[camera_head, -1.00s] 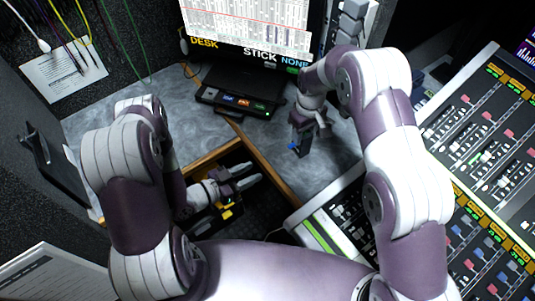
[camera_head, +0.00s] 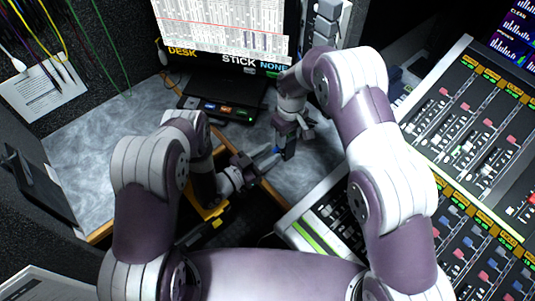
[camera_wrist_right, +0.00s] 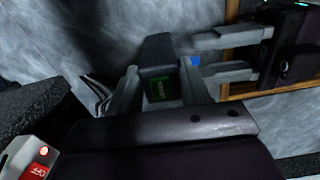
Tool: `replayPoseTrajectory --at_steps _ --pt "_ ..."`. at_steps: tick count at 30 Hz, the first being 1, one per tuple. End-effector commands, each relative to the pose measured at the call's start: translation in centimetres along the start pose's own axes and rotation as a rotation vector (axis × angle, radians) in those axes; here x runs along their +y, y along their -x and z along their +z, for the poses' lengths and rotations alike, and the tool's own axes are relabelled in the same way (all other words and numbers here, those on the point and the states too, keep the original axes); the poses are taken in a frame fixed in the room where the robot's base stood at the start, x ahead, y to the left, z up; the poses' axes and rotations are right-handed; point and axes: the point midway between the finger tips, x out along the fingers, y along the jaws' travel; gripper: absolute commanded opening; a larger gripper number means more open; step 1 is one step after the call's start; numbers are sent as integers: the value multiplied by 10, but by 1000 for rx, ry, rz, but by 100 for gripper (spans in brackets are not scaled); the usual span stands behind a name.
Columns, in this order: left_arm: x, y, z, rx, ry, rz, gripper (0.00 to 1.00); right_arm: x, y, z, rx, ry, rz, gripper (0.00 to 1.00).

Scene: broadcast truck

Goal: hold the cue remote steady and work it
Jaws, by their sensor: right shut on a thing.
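The cue remote is a small dark block with a blue part on one side. It shows in the head view (camera_head: 290,154) and in the right wrist view (camera_wrist_right: 157,50), where a small green screen faces the camera. My right gripper (camera_wrist_right: 158,88) is shut on it and holds it above the grey desk; in the head view this gripper (camera_head: 290,137) points down. My left gripper (camera_head: 268,161) comes from the left, its fingertips close to the remote's blue side. In the right wrist view its two fingers (camera_wrist_right: 226,56) are apart. I cannot tell whether they touch the remote.
A black console box (camera_head: 222,108) with lit buttons stands on the desk (camera_head: 85,140) below the monitor (camera_head: 225,30). An open wood-edged drawer with yellow items (camera_head: 210,212) lies under my left arm. A fader mixer (camera_head: 465,130) fills the right side.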

Motion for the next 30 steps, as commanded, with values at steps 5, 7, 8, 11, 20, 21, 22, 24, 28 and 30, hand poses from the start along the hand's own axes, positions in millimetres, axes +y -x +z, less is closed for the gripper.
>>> replayPoseTrajectory --at_steps 5,7,8,11,20,21,22,24,28,30 --pt "0 0 0 0 0 0 9 0 0 0 -1 0 -1 13" --pt "0 0 0 0 0 0 0 0 0 0 -1 0 -1 13" --pt "0 0 0 0 0 0 0 0 0 0 -1 0 -1 13" --pt "0 0 -1 -5 -1 0 0 0 0 0 -1 0 0 13" --pt "0 0 -8 -138 -1 -1 0 0 -1 0 -1 0 -1 13" --pt "0 0 -7 -139 -1 -1 0 0 -1 0 -1 0 -1 13" --pt "0 0 -7 -139 -1 0 0 0 -1 0 -1 0 -1 13" --pt "0 0 -7 -138 -1 0 0 0 -1 0 -1 0 -1 13" --pt "0 0 -7 -137 -1 0 31 0 -1 0 -2 0 -1 13" --pt "0 0 -7 -137 -1 0 38 0 -1 0 -2 0 -1 13"
